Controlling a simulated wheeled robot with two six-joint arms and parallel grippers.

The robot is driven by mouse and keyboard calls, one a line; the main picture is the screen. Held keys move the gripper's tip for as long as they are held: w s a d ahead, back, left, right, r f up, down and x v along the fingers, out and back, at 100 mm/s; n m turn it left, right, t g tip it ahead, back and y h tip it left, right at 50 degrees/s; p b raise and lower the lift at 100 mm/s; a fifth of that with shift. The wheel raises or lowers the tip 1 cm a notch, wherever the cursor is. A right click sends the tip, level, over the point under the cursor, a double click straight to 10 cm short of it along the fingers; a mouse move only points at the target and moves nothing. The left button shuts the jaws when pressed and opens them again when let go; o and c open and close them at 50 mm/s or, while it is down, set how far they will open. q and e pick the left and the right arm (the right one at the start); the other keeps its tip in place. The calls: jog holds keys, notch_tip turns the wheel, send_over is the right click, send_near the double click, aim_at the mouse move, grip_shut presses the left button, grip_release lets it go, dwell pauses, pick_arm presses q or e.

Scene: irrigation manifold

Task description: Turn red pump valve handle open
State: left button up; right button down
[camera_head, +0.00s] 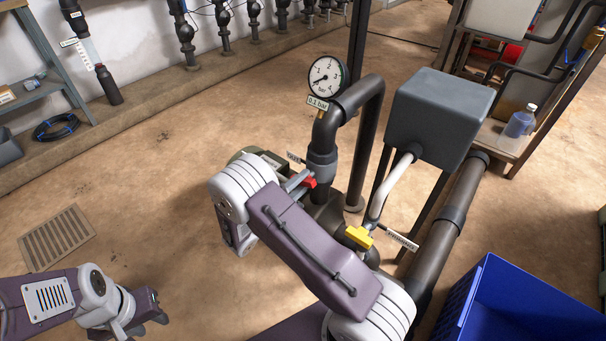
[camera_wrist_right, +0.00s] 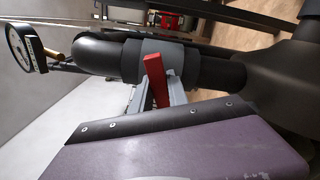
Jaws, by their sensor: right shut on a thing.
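The red pump valve handle (camera_head: 309,182) shows as a small red piece beside the dark vertical pipe in the head view. In the right wrist view the red handle (camera_wrist_right: 156,80) stands up between the grey fingers, in front of the pipe's grey collar. My right gripper (camera_head: 297,181) is shut on it; my arm link hides much of the wrist and the valve body below. In the right wrist view my right gripper (camera_wrist_right: 158,98) has its fingers on either side of the handle. My left gripper (camera_head: 150,312) is low at the left, away from the pipes; its jaw gap is unclear.
A pressure gauge (camera_head: 326,77) stands above the valve, its tag reading about 0.1 bar. A yellow handle (camera_head: 359,237) sits right of my right arm. A grey box (camera_head: 440,112) stands behind it. A blue crate (camera_head: 475,290) is at lower right. Open floor lies to the left.

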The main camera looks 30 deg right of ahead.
jog(key=n+p, duration=0.3)
jog(key=shift+r+n, duration=0.25)
jog(key=shift+n, duration=0.15)
jog(key=n+p, duration=0.3)
jog(key=shift+f+n, duration=0.1)
jog(key=shift+n, duration=0.2)
jog(key=n+p, duration=0.2)
jog(key=n, duration=0.1)
jog(key=shift+f+n+p, duration=0.15)
jog(key=shift+n+p, duration=0.55)
jog(key=shift+n, duration=1)
jog(key=c, duration=1.3)
grip_release()
